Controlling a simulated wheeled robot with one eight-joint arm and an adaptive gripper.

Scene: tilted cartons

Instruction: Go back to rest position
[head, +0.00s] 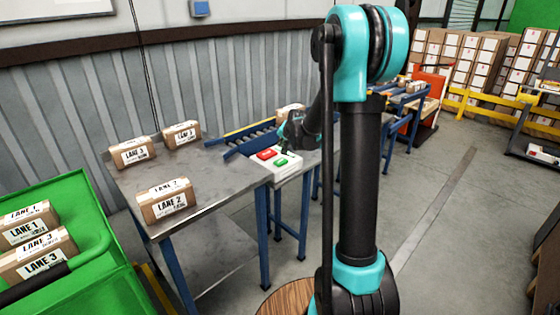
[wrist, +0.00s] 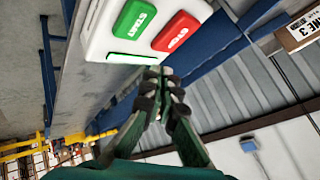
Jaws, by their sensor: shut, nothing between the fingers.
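My gripper (wrist: 160,75) is shut and empty, its two fingers together in the wrist view. Just beyond the fingertips is a white button box (wrist: 100,40) with a green button (wrist: 133,18) and a red button (wrist: 175,32). My arm hangs down beside the box there. The fingertips are small and dark in that view, and I cannot tell if they touch it.
A metal table (head: 215,180) carries a LANE 2 carton (head: 167,200) and LANE 3 cartons (head: 132,151) (head: 181,134). A green bin (head: 95,285) at the left holds more cartons (head: 38,258). A blue roller conveyor (head: 245,142) runs behind.

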